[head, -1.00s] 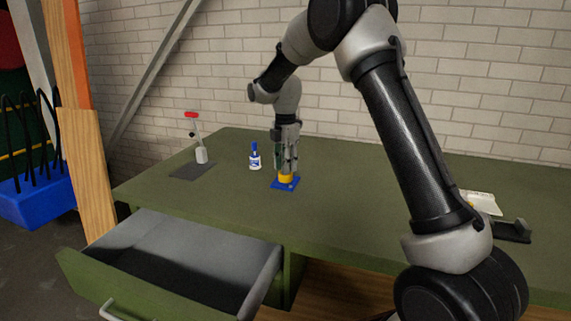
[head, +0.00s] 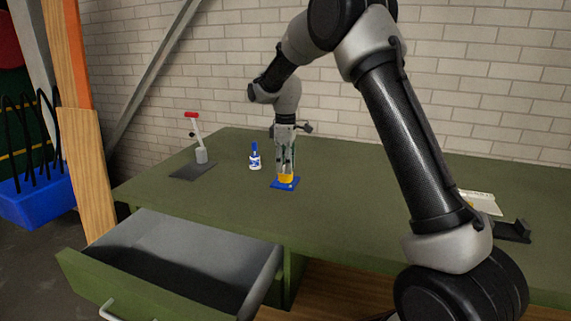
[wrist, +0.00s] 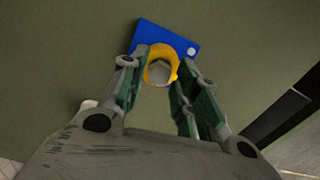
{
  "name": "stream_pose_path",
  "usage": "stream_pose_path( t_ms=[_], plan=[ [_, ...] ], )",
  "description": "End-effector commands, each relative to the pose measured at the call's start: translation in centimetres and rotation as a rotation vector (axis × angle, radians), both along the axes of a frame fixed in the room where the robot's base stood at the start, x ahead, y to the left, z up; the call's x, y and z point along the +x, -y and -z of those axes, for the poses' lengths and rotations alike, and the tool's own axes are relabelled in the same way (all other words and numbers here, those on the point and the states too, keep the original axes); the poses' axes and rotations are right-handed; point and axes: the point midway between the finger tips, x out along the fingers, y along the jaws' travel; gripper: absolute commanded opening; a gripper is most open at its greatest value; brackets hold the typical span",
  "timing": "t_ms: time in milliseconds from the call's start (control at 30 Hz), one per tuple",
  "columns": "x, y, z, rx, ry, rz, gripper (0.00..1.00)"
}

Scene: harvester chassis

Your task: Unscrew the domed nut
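A yellow round part (wrist: 154,50) stands on a blue plate (wrist: 148,36) on the green workbench. A grey nut-like piece (wrist: 160,71) shows in the middle of the yellow part in the wrist view; I take it for the domed nut. My gripper (wrist: 163,66) points down over it, one finger on each side. Yellow shows between the grey piece and the fingers, so the gripper looks open around it. In the head view, my gripper (head: 286,168) is right above the yellow part (head: 286,179) and the blue plate (head: 284,185), and the nut is hidden.
A blue-and-white bottle (head: 255,160) stands left of the plate. An open drawer (head: 175,265) juts out at the front left. A black holder (head: 512,231) lies at the right. The bench's middle is clear.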

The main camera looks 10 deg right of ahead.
Motion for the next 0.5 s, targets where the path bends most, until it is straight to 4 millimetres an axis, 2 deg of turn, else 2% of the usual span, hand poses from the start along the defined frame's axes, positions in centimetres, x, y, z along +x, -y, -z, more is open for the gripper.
stream_pose_path(
  t_ms=[367, 500],
  plan=[
    [0.0, 0.0, 0.0, 0.0, 0.0, 0.081, 0.31],
    [0.0, 0.0, 0.0, 0.0, 0.0, 0.275, 0.31]
  ],
)
